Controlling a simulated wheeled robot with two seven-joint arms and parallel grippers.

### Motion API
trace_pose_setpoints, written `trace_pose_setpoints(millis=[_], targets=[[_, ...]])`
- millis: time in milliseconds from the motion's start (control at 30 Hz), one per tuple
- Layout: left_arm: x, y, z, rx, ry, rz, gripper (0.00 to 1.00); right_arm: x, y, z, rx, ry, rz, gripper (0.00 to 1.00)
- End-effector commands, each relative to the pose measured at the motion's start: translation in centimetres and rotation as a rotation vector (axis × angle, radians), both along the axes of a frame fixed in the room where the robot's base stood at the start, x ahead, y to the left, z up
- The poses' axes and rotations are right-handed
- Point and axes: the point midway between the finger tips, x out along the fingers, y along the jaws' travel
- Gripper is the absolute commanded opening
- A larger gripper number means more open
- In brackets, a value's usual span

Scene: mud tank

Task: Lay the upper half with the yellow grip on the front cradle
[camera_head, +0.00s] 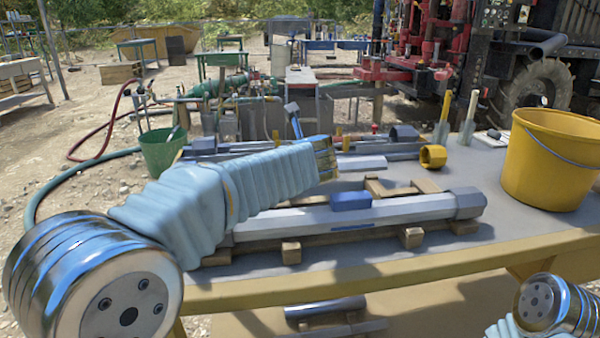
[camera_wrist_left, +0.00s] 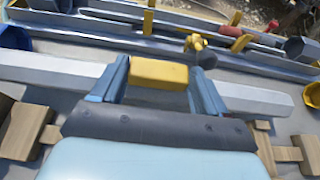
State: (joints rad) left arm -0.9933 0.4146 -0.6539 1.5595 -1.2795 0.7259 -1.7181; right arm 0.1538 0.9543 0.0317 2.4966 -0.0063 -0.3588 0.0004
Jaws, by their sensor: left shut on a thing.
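In the left wrist view, the blue fingers of my left gripper (camera_wrist_left: 160,82) stand on both sides of the yellow grip (camera_wrist_left: 160,72) and are shut on it. The grey upper half (camera_wrist_left: 255,100) runs crosswise under this grip. In the head view, a pale bar end (camera_head: 362,163), which looks like this half, shows beyond my left sleeve; the grip and fingers are hidden there. The wooden front cradle (camera_head: 290,252) lies along the table's front. A grey bar (camera_head: 420,207) with a blue grip (camera_head: 350,200) rests on it. My right gripper is out of view.
More wooden blocks (camera_head: 425,186) lie behind the front bar. Long grey bars lie along the back, with a yellow ring (camera_head: 432,156) near them. A yellow bucket (camera_head: 552,165) stands at the right. The grey tabletop (camera_head: 525,225) is clear between bucket and front bar.

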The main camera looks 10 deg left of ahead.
Motion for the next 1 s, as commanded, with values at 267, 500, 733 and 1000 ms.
trace_pose_setpoints(millis=[267,500,733,1000], targets=[[0.0,0.0,-3.7,0.001,0.0,0.0,0.23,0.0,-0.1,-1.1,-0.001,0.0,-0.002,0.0],[0.0,0.0,-3.7,0.0,-0.001,0.0,0.23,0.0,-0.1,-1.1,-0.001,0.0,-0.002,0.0],[0.0,0.0,-4.0,0.001,0.0,0.0,0.86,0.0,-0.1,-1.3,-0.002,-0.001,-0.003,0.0],[0.0,0.0,-4.0,0.001,0.001,0.0,1.0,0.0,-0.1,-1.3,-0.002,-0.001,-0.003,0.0]])
